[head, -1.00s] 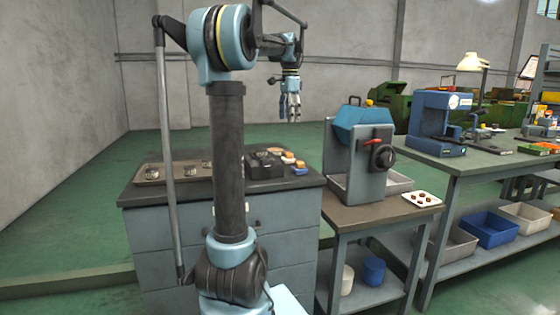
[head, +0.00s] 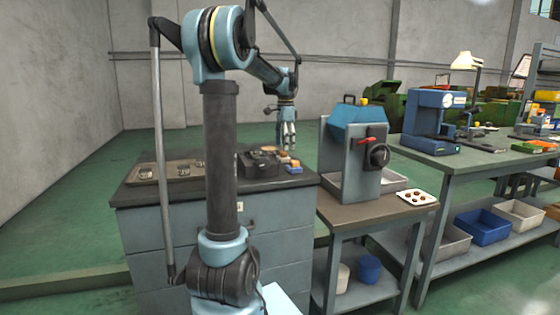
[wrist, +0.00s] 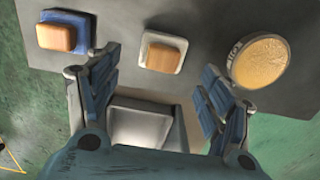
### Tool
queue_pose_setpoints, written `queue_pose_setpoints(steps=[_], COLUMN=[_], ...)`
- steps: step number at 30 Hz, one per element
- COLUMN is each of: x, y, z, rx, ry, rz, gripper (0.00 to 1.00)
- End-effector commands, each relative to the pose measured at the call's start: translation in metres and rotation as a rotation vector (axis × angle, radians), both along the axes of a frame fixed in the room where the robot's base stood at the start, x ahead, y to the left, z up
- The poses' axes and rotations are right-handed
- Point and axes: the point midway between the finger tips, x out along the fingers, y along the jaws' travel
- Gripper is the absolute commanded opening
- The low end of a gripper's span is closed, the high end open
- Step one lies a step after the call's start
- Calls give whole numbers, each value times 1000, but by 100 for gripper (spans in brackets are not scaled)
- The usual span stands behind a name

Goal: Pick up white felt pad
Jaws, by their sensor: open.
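A white square pad (wrist: 176,67) with a tan block on it lies on the grey bench top in the wrist view, between and beyond my finger tips. I take it as the white felt pad; the block covers its middle. My gripper (wrist: 161,62) is open and empty, with one finger on either side of the pad in the picture. In the head view my gripper (head: 289,148) points down just over the right end of the bench, close to the small items; whether it touches any cannot be told.
A blue pad with a tan block (wrist: 65,35) lies left of the white pad. A round tan-topped piece (wrist: 258,62) lies to its right. A dark box (head: 258,163) and a tray (head: 185,172) are on the bench (head: 135,195). A grey-blue machine (head: 352,150) stands to the right.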

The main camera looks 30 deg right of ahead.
Motion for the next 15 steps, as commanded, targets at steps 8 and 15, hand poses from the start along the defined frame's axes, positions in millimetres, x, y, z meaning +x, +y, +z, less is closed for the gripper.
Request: queue_pose_setpoints(steps=[8, 15], x=[5, 6], y=[5, 6], z=[-27, -51], rx=[0, 0], ry=[0, 0], rz=[0, 0], gripper=[73, 73])
